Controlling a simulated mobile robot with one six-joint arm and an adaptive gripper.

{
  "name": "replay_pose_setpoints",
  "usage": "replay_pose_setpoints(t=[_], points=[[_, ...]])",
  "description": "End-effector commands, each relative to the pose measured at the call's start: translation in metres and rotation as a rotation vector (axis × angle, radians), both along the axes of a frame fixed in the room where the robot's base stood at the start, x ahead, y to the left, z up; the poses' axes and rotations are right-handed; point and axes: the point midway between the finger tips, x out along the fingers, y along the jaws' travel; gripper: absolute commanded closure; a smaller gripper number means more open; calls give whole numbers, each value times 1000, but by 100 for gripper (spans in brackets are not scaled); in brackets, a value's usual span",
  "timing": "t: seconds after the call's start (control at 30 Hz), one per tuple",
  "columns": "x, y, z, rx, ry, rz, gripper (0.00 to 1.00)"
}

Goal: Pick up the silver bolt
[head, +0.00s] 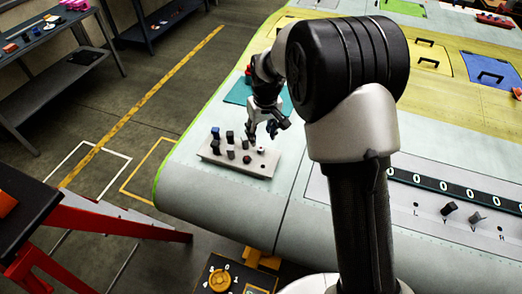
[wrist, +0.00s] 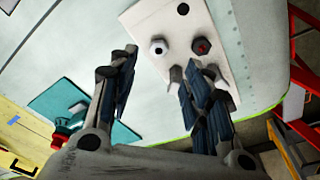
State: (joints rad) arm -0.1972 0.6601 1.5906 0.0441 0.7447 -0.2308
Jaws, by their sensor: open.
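A pale, silver-looking bolt head (wrist: 158,47) with a dark centre shows in the wrist view on a white plate (wrist: 150,18). It lies just beyond and between the fingertips. In the head view it seems to be the small light piece (head: 261,149) near the right end of the plate (head: 262,172). My gripper (head: 262,134) is above that end, pointing down, with its fingers apart and nothing between them. The wrist view shows the open gripper (wrist: 160,62) too. The bolt's shank is hidden.
A red-centred dark piece (wrist: 201,46) sits close beside the right finger. An empty hole (wrist: 183,9) is farther along. Several dark, blue and grey upright bolts, one a black bolt (head: 230,136), stand on the plate's left. A teal mat (head: 238,94) lies behind.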

Motion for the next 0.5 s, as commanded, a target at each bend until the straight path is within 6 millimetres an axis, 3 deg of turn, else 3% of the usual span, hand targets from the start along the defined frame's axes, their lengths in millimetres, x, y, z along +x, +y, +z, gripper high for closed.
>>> replay_pose_setpoints(t=[0.1, 0.33, 0.5], points=[[2, 1, -16, 0, 1, 0, 55], [4, 1, -32, -1, 2, -1, 55], [6, 0, -59, -1, 3, -2, 55]])
